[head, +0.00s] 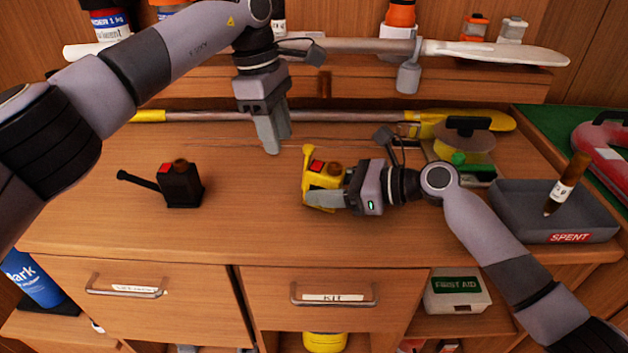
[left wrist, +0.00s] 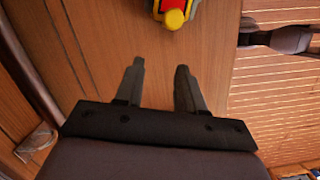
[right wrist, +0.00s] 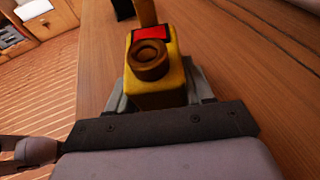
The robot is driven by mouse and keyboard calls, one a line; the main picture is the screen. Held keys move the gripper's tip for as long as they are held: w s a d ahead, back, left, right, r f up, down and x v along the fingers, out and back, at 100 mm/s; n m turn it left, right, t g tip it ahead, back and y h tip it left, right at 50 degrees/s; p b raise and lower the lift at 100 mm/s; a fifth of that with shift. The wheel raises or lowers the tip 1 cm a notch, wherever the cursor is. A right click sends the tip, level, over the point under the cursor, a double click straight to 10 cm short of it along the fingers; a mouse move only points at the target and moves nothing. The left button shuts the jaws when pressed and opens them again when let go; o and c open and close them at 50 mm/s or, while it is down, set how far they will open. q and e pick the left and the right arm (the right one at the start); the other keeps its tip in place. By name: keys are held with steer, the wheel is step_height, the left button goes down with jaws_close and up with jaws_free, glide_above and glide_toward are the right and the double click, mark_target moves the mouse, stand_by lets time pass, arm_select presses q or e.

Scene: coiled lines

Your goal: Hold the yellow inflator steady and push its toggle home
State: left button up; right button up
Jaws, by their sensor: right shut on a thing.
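The yellow inflator (head: 323,180) stands on the worktop, with a red patch and a brown round cap on top. Its yellow toggle (head: 308,156) sticks up at the far left side; it also shows in the right wrist view (right wrist: 147,12) and, end-on, in the left wrist view (left wrist: 174,19). My right gripper (head: 325,199) is shut around the inflator's body (right wrist: 155,90), coming from the right. My left gripper (head: 271,148) hangs above the worktop, left of the inflator and apart from it. Its fingers (left wrist: 158,75) are spread with nothing between them.
A black inflator-like unit (head: 181,185) with a black lever stands at the left. A grey SPENT tray (head: 540,227) with a brown cylinder is at the right. A yellow-bladed paddle (head: 350,117) lies along the back. The worktop between the two units is clear.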

mark_target(307, 145)
arm_select(q)
steer(key=d+h, duration=0.2)
steer(key=d, duration=0.1)
steer(key=s+d+h, duration=0.1)
steer(key=d+h, duration=0.1)
steer(key=shift+f+g, duration=0.3)
steer(key=shift+f, duration=0.1)
arm_select(e)
steer(key=shift+f, duration=0.1)
arm_select(q)
steer(key=d+h, duration=0.1)
steer(key=d+r+n+h, duration=0.1)
steer(key=h, duration=0.1)
steer(key=d+r+h, duration=0.1)
steer(key=shift+s+d+n+g+h, duration=0.2)
steer(key=shift+s+n+g+h, duration=0.1)
steer(key=shift+s, duration=0.05)
steer(key=w+a+r+n+t+h, duration=0.3)
steer(key=a+r+n+t+h, duration=0.3)
steer(key=a+n, duration=0.1)
steer(key=w+a+r+n+t+h, duration=0.3)
steer(key=a+r+n+t+h, duration=0.25)
steer(key=a+n, duration=0.2)
steer(key=a+n+t+y, duration=0.9)
steer(key=a+n+t, duration=0.4)
steer(key=a, duration=0.4)
steer(key=shift+r+n, duration=0.35)
steer(key=shift+r, duration=0.1)
